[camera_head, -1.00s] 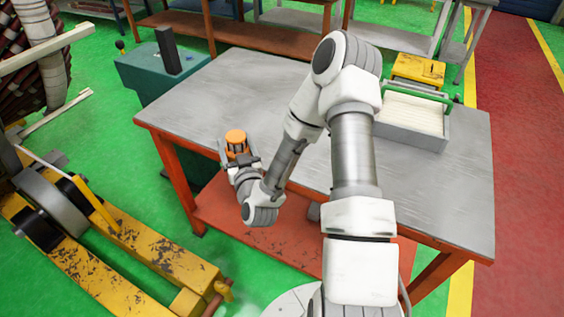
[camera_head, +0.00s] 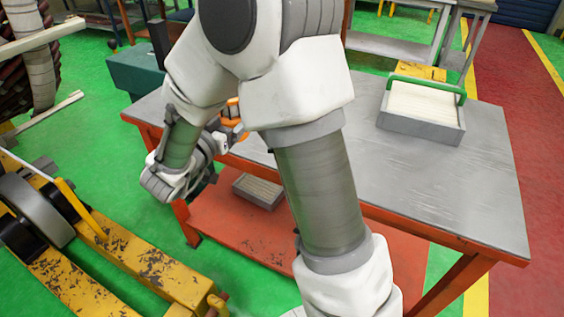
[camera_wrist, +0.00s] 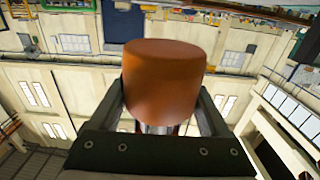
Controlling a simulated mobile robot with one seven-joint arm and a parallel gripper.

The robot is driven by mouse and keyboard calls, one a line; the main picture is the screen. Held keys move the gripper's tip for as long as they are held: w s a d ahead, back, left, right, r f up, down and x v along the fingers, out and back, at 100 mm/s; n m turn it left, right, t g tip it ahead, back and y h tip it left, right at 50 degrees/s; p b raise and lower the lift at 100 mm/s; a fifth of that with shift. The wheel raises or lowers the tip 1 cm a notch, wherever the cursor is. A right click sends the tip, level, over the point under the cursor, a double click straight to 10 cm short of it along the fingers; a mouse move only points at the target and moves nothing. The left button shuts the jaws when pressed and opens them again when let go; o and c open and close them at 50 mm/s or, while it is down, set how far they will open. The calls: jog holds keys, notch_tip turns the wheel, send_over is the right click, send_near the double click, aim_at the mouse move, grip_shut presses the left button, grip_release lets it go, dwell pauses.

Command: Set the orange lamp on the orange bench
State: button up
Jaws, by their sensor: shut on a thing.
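The orange lamp (camera_wrist: 165,80) is between the two fingers of my gripper (camera_wrist: 170,112) in the wrist view, with its rounded orange top toward the camera. My gripper is shut on it. In the head view the orange lamp (camera_head: 233,112) shows only in part beside my arm, near the left end of the orange bench. The orange bench has a grey metal top (camera_head: 440,200) and orange legs and lower shelf. My arm hides much of the bench's left and middle top. I cannot tell whether the lamp touches the bench.
A grey tray (camera_head: 420,125) with a green handle stands on the bench's right part, with a yellow box (camera_head: 420,72) behind it. A small box (camera_head: 258,190) lies on the lower shelf. A yellow machine (camera_head: 110,250) stands at left. The bench's front right top is clear.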

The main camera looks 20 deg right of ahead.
jog(key=shift+s+d+f, duration=0.15)
jog(key=shift+d+f, duration=0.05)
jog(key=shift+d, duration=0.15)
jog(key=d+f, duration=0.2)
jog(key=d, duration=0.1)
jog(key=d+f+b, duration=0.1)
jog(key=d+f, duration=0.1)
jog(key=d, duration=0.2)
jog(key=d+f+b, duration=0.1)
jog(key=d+f, duration=0.1)
jog(key=d, duration=0.2)
jog(key=shift+w+f, duration=0.2)
jog(key=shift+f, duration=0.15)
jog(key=shift+f+b, duration=0.8)
jog(key=shift+f, duration=1.05)
jog(key=shift+f, duration=0.15)
jog(key=o, duration=1.4)
jog(key=shift+o, duration=0.2)
